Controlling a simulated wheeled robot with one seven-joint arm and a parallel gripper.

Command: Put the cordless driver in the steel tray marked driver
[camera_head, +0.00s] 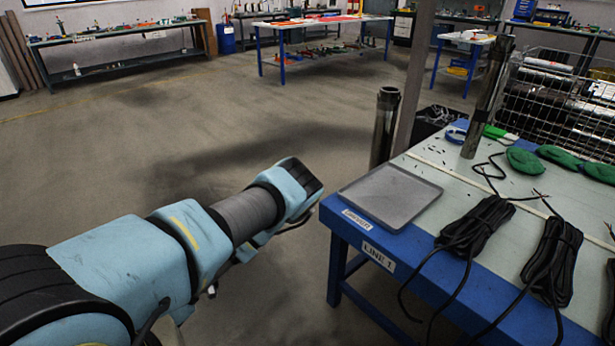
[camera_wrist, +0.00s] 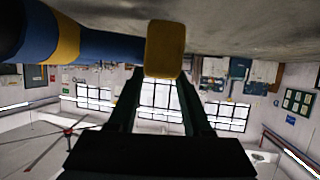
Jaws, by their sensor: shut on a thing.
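In the wrist view, the two dark fingers of my gripper (camera_wrist: 161,80) are shut on a yellow block, the near end of the cordless driver (camera_wrist: 100,45). The driver's blue and yellow body reaches to the upper left. In the head view my arm reaches in from the lower left and ends left of the table; the driver cannot be made out there. The grey steel tray (camera_head: 384,207) lies flat and empty on the table's near left corner. A white label (camera_head: 357,219) reading DRIVER is on the table edge in front of it.
The blue-edged table (camera_head: 425,228) carries black cable bundles (camera_head: 478,225) right of the tray. Green gloves (camera_head: 524,160) and a standing metal tube (camera_head: 488,95) are farther back. Another tube (camera_head: 384,128) stands behind the tray, by a post (camera_head: 413,80). Open floor lies left.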

